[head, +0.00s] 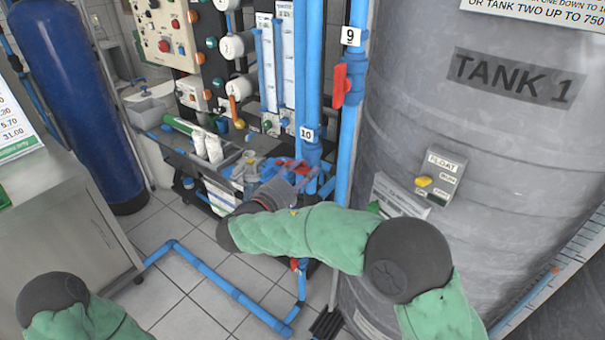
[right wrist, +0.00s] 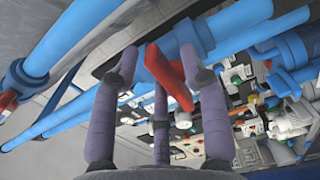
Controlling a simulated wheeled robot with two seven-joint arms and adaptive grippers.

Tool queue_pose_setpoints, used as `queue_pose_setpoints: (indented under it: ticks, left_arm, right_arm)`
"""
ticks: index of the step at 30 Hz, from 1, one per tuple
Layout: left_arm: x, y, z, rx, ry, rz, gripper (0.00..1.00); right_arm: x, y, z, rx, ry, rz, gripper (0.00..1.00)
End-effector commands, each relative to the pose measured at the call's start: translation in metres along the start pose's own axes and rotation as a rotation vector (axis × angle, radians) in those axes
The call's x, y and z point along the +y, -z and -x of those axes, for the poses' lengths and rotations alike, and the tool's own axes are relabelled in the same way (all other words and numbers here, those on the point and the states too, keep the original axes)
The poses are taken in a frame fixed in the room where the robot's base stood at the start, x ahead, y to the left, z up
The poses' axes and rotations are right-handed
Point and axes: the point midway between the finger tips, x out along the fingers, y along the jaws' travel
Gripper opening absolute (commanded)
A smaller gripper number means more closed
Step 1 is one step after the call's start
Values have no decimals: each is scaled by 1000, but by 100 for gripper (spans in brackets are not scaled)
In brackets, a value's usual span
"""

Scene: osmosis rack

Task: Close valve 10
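The number 10 label (head: 307,133) is on a vertical blue pipe left of the tank. Just below it, a red valve handle (head: 290,165) shows beside blue fittings, partly hidden by my right gripper (head: 300,180). In the right wrist view, the red handle (right wrist: 168,76) lies slantwise between the spread purple-grey fingers of my right gripper (right wrist: 158,62). The fingers are open around the handle; I cannot tell whether any finger touches it. Only part of my left arm shows at the lower left; its gripper is out of view.
Valve 9's red handle (head: 341,86) is on the pipe above right. The grey tank (head: 480,150) stands close to my right arm. A floor-level blue pipe (head: 215,280) crosses the tiles. A control panel (head: 165,35) and a blue cylinder (head: 75,100) stand behind.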

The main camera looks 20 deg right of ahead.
Motion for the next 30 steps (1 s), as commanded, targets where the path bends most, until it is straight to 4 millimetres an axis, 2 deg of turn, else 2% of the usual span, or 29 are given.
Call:
queue_pose_setpoints:
  ticks: [7, 11, 14, 24, 30]
  left_arm:
    - [0, 0, 0, 0, 0, 0, 45]
    - [0, 0, 0, 0, 0, 0, 45]
    - [0, 0, 0, 0, 0, 0, 45]
    - [0, 0, 0, 0, 0, 0, 45]
    - [0, 0, 0, 0, 0, 0, 45]
  right_arm:
    - [1, 0, 0, 0, -1, -1, 45]
    - [1, 0, 8, 1, -1, -1, 45]
    - [2, 1, 22, 3, -3, -1, 45]
    - [1, 1, 89, 4, -1, -1, 45]
    - [0, 1, 113, 2, -1, 0, 45]
